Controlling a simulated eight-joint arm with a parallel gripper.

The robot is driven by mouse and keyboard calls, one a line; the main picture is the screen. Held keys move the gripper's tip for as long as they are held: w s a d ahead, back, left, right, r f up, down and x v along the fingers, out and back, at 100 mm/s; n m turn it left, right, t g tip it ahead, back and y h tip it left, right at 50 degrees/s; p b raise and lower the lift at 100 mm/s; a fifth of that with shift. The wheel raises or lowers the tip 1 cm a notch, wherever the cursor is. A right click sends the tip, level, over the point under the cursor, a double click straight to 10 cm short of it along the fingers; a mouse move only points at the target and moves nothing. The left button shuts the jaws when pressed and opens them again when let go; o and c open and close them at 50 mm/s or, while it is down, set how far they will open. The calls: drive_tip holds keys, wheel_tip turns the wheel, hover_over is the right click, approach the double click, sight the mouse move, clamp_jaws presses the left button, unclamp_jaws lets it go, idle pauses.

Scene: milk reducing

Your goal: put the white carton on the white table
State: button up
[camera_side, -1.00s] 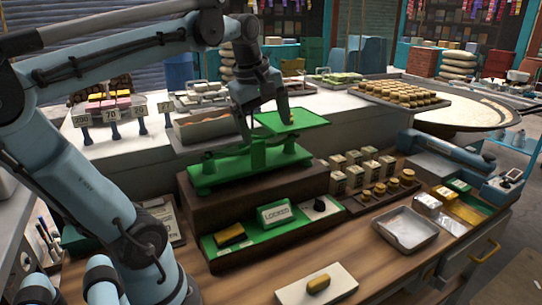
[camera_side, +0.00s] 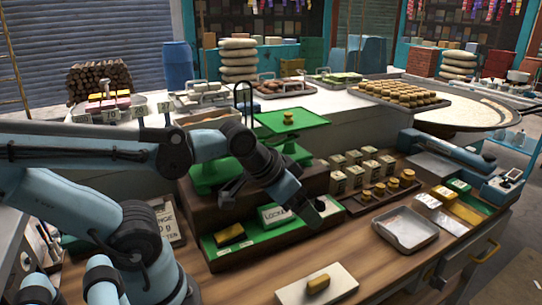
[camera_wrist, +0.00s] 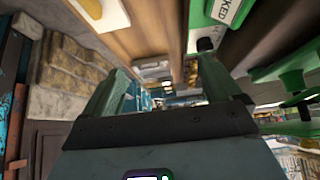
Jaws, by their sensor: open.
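A small white box (camera_side: 428,201), the likeliest white carton, sits at the right of the wooden counter among green and yellow packs. The white-topped table (camera_side: 365,118) runs behind the counter. My gripper (camera_side: 311,214) is low over the front green tray, left of and apart from the white box. In the wrist view my gripper (camera_wrist: 160,88) shows two spread fingers with nothing between them. I cannot make out the white box in the wrist view.
A green scale (camera_side: 290,123) holds a golden piece (camera_side: 288,117) on its raised pan. A metal tray (camera_side: 405,229) is between my gripper and the white box. A white slab (camera_side: 345,287) with a golden bar lies in front. Small boxes and stacked golden pieces stand behind.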

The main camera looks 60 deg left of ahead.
wheel_tip(320, 180, up, 28)
drive_tip(key=n+g, duration=0.1)
drive_tip(key=g, duration=0.6)
hover_over(208, 119)
drive_tip(key=shift+a+f, duration=0.15)
drive_tip(key=shift+f, duration=7.5)
drive_tip(key=shift+c, duration=0.4)
drive_tip(key=c, duration=1.1)
drive_tip(key=shift+r, duration=0.15)
